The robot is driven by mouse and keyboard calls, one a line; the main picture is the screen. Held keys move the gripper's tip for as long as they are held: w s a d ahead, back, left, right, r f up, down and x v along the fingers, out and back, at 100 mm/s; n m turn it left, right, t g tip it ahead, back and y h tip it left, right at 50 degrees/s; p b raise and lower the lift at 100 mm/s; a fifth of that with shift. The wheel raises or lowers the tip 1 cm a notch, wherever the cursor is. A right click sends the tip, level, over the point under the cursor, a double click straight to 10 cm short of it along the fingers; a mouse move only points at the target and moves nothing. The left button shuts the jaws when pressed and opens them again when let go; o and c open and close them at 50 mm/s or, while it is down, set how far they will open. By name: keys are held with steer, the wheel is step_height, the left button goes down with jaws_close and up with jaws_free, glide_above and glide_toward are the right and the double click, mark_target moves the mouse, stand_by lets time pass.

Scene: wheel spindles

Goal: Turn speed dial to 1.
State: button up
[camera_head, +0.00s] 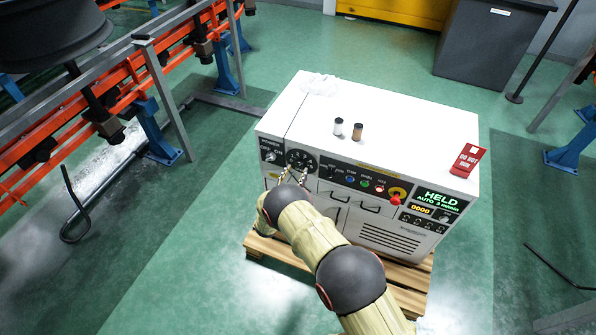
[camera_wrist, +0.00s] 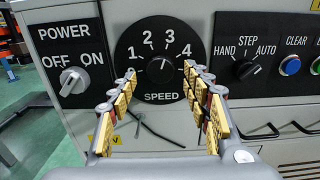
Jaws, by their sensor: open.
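The speed dial (camera_wrist: 160,72) is a round black knob on a black plate marked 1 to 4, near the middle of the wrist view. Its white pointer mark is near the top and appears to point toward 3. My gripper (camera_wrist: 160,70) is open, with its fingertips left and right of the knob. I cannot tell whether they touch it. In the head view the speed dial (camera_head: 301,158) is on the front of the white cabinet, with my gripper (camera_head: 293,174) in front of it.
The power switch (camera_wrist: 74,80) is left of the dial, and the mode knob (camera_wrist: 246,68) and blue clear button (camera_wrist: 290,65) are to its right. The white cabinet (camera_head: 400,140) stands on a wooden pallet (camera_head: 410,298). Two small containers (camera_head: 357,131) and a red sign (camera_head: 467,160) are on top.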

steer(key=shift+x, duration=1.25)
steer(key=shift+c, duration=1.1)
steer(key=c, duration=0.9)
steer(key=shift+c, duration=0.2)
